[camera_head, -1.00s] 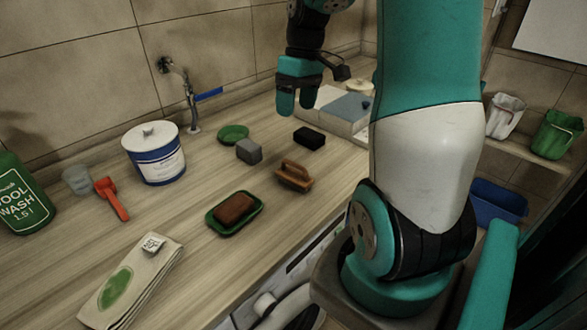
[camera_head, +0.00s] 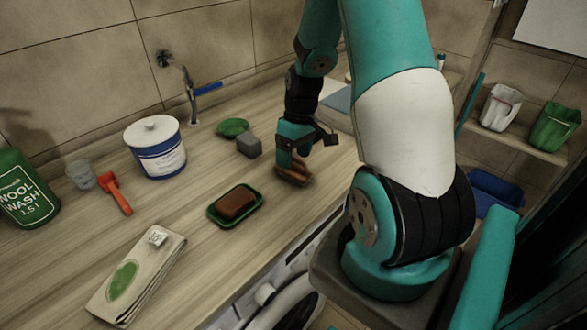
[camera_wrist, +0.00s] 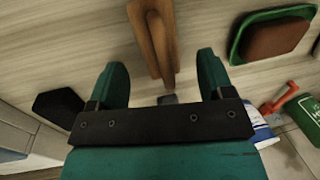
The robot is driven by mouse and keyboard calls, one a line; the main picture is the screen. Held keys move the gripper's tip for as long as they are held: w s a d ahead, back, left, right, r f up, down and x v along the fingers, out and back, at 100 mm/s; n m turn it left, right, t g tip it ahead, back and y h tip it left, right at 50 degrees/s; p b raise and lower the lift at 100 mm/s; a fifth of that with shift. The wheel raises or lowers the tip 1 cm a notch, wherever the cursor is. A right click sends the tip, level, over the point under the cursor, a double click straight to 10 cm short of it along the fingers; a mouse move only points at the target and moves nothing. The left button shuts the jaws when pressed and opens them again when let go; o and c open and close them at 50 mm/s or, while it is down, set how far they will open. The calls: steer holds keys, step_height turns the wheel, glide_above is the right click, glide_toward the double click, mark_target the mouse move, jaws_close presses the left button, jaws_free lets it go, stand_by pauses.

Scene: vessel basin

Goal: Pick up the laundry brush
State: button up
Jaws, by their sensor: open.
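The laundry brush (camera_head: 300,178), a brown wooden block with a raised handle, lies on the wooden counter and is partly hidden by my gripper in the head view. In the wrist view the brush (camera_wrist: 155,38) lies ahead of my gripper, its near end reaching between the fingertips. My gripper (camera_head: 290,158) is directly over the brush, pointing down. The wrist view shows my gripper (camera_wrist: 162,72) open, one green finger on each side of the brush's near end, with gaps to both.
A green dish with a brown soap bar (camera_head: 236,204) sits left of the brush. A grey block (camera_head: 249,145) and green scrubber (camera_head: 233,127) lie behind. A black sponge (camera_wrist: 58,106) shows beside my left finger.

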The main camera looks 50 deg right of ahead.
mark_target(293, 168)
steer(key=shift+a+f, duration=0.15)
steer(key=shift+f, duration=0.55)
steer(key=shift+a+f, duration=0.15)
steer(key=shift+f, duration=0.55)
steer(key=c, duration=1)
steer(key=shift+c, duration=0.2)
